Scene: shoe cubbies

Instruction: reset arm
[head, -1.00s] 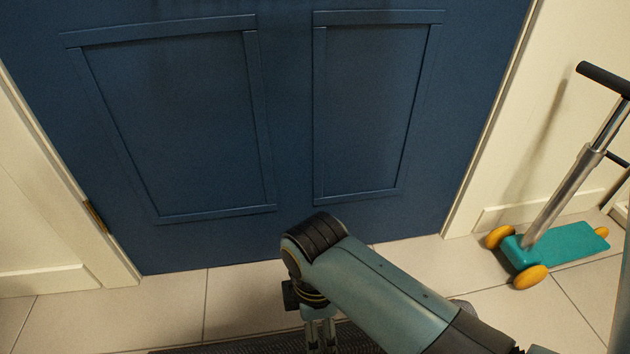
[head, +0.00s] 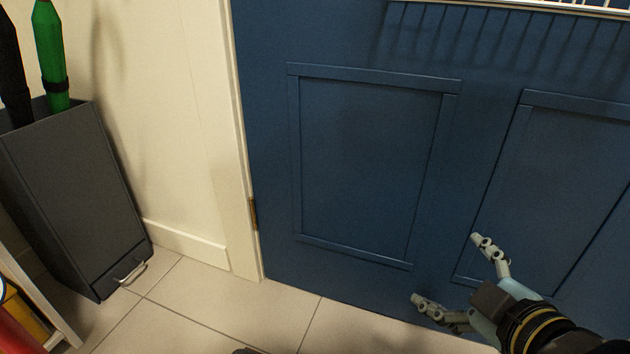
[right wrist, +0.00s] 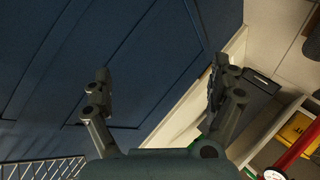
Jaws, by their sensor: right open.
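My right gripper (head: 447,272) is at the lower right of the head view, in front of the blue door. Its two fingers are spread wide with nothing between them. In the right wrist view the same open gripper (right wrist: 160,85) shows both fingers apart and empty, with the door behind the left finger. My left gripper is not in view.
A blue panelled door (head: 365,165) fills the middle and right. A dark grey umbrella bin (head: 75,190) with green and black umbrellas stands at left. A shelf edge (head: 40,300) is at the lower left. Tiled floor (head: 220,310) between is clear.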

